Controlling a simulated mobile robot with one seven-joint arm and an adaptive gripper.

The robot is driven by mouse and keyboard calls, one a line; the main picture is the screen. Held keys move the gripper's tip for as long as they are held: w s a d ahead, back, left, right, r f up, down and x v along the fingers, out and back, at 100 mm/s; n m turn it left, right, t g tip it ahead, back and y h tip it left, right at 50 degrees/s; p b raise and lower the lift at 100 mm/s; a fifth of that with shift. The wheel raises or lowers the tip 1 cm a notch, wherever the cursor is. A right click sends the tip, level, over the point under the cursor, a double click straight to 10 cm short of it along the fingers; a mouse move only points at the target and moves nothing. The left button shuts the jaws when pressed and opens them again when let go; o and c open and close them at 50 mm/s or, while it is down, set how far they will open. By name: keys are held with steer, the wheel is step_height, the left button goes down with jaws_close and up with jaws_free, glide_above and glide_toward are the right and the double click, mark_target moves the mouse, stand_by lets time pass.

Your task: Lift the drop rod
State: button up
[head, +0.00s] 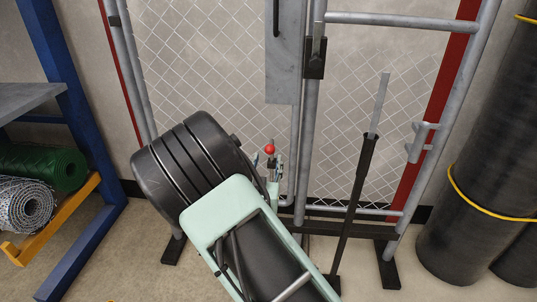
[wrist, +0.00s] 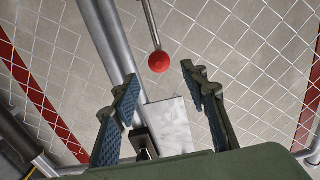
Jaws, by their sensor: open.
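A red ball knob (head: 270,149) shows in the head view just past the end of my arm, beside the gate's upright pipe. In the wrist view the red ball (wrist: 158,62) sits on the end of a thin grey metal rod (wrist: 151,25), which I take to be the drop rod's handle. My gripper (wrist: 159,76) is open, with one finger on each side below the ball and nothing held between them. The ball appears near the fingertips; I cannot tell the exact depth. In the head view my arm hides most of the gripper and the lower rod.
The chain-link gate (head: 325,20) has grey pipes and a metal plate (head: 285,70). A dark slanted post (head: 352,200) stands to the right. Dark rolls (head: 480,160) stand at far right; a blue rack (head: 75,180) with mesh rolls (head: 50,165) is at left.

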mark_target(269, 151)
steer(key=w, duration=0.6)
steer(key=shift+d+b, duration=0.15)
steer(key=shift+b, duration=0.25)
steer(key=shift+c, duration=0.7)
steer(key=shift+s, duration=0.1)
jaws_close()
steer(key=shift+r, duration=0.1)
